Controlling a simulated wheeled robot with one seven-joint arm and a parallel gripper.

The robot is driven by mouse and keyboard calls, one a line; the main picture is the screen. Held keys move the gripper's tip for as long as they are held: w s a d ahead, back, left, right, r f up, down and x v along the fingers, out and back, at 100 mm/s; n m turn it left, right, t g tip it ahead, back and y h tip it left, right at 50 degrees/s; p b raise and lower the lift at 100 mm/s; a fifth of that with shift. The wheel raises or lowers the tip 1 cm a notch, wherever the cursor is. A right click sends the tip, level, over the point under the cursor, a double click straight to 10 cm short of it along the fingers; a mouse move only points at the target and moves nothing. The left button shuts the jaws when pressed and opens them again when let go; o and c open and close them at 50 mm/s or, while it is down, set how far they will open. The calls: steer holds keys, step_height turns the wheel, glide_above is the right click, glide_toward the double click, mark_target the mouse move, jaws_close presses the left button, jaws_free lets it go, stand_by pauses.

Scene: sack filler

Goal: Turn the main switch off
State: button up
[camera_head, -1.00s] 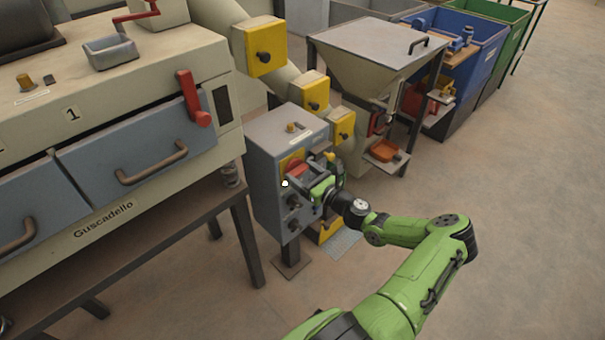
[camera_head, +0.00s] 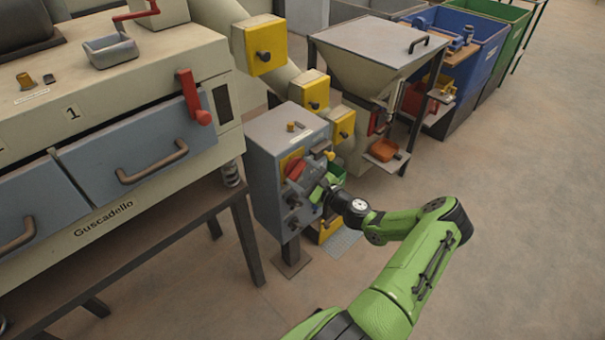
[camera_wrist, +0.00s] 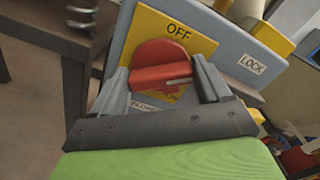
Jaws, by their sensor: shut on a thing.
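The main switch is a red rotary knob (camera_wrist: 162,65) on a yellow plate (camera_wrist: 195,35) marked OFF, on the front of a grey control box. In the head view the red knob (camera_head: 295,169) and the box (camera_head: 262,140) show left of my gripper. My gripper (camera_wrist: 163,80) is at the switch, with one finger on each side of the red knob, shut on it. A pale mark on the knob lies toward its right side. The lower part of the yellow plate is partly hidden behind the knob and my gripper.
A label reading LOCK (camera_wrist: 251,64) is right of the switch. More black knobs (camera_head: 292,200) sit lower on the box. The oven-like machine (camera_head: 130,150) stands close on the left, and a hopper (camera_head: 375,55) behind to the right. The floor at right is clear.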

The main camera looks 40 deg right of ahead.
steer(key=n+b, duration=0.1)
steer(key=n, duration=0.4)
steer(key=shift+w+a+n+b, duration=0.1)
steer(key=shift+a+n+b, duration=0.05)
steer(key=shift+n+b, duration=0.15)
steer(key=n+b, duration=0.2)
steer(key=n, duration=0.3)
steer(key=shift+n, duration=0.3)
steer(key=o, duration=1)
steer(key=shift+f, duration=0.1)
steer(key=s+p, duration=0.1)
steer(key=s, duration=0.7)
steer(key=s+p, duration=0.1)
steer(key=s, duration=0.6)
steer(key=shift+s+d, duration=0.2)
steer(key=shift+s, duration=0.15)
